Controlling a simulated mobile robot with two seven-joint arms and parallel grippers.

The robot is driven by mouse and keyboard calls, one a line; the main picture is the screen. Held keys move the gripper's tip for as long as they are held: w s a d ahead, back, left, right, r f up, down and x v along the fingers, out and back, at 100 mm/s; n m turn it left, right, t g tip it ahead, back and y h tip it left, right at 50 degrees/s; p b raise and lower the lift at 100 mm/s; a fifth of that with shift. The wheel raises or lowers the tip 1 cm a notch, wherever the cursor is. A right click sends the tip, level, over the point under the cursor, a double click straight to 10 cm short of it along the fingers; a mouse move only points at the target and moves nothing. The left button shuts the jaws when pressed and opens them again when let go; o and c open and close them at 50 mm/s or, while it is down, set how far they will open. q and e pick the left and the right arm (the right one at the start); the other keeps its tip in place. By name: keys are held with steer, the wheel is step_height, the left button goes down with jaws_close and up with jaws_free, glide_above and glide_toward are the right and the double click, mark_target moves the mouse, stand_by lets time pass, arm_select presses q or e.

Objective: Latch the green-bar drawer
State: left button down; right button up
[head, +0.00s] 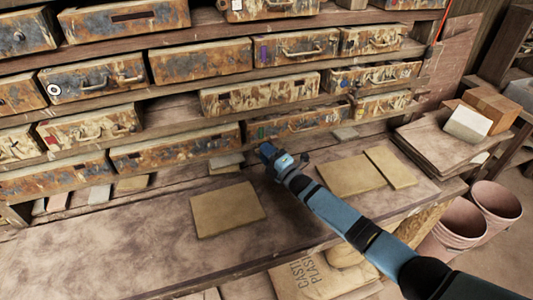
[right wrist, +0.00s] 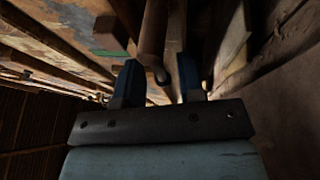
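The green-bar drawer (head: 312,119) is in the lowest row, right of the middle, in the head view. Its weathered front has a small green bar (head: 261,132) at the left and a curved handle. The green bar also shows in the right wrist view (right wrist: 108,53). I cannot tell whether the drawer is fully in. My right gripper (head: 266,149) is just below and in front of the drawer's left end. In the wrist view its blue fingers (right wrist: 160,78) are apart, with a brown rod-like part (right wrist: 153,35) between or beyond them; contact is unclear. My left gripper is out of view.
Other worn drawers (head: 178,148) fill the rack around it. A flat tile (head: 227,208) lies on the bench (head: 110,247), with more tiles (head: 350,175) right of my gripper. Stacked boards (head: 438,146) and buckets (head: 497,203) are at the right. The front-left bench is clear.

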jaws_close()
steer(key=m+t+b, duration=0.1)
steer(key=m+b, duration=0.1)
steer(key=b, duration=0.1)
steer(key=shift+r+m+t, duration=0.15)
steer(key=shift+m+t, duration=0.15)
steer(key=shift+m, duration=0.1)
steer(key=shift+r+m, duration=0.3)
jaws_free()
steer(key=shift+d, duration=0.1)
